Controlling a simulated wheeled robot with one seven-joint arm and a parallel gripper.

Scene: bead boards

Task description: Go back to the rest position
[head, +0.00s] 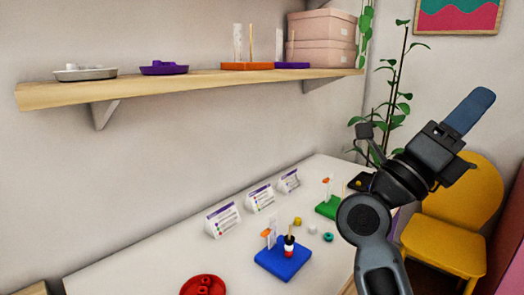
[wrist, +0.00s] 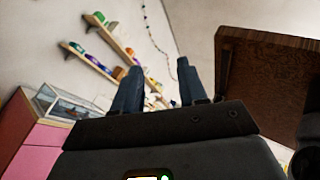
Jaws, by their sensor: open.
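My gripper (head: 470,110) is raised at the right of the head view, up and away from the table, its blue fingers pointing up and to the right. In the wrist view my gripper (wrist: 158,88) shows two blue fingers standing apart with nothing between them. Below and left of it, a blue bead board (head: 283,258) stands on the white table (head: 130,268). It has upright pegs, one carrying dark, white and red beads. A green bead board (head: 328,208) stands farther back, partly hidden by my arm.
Loose beads lie between the boards, among them a yellow bead (head: 297,221) and a teal bead (head: 328,237). A red dish (head: 204,285) is at the front. Several cards stand by the wall. A wall shelf (head: 200,82) holds trays and boards. A yellow chair (head: 460,225) and a plant (head: 395,90) are at right.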

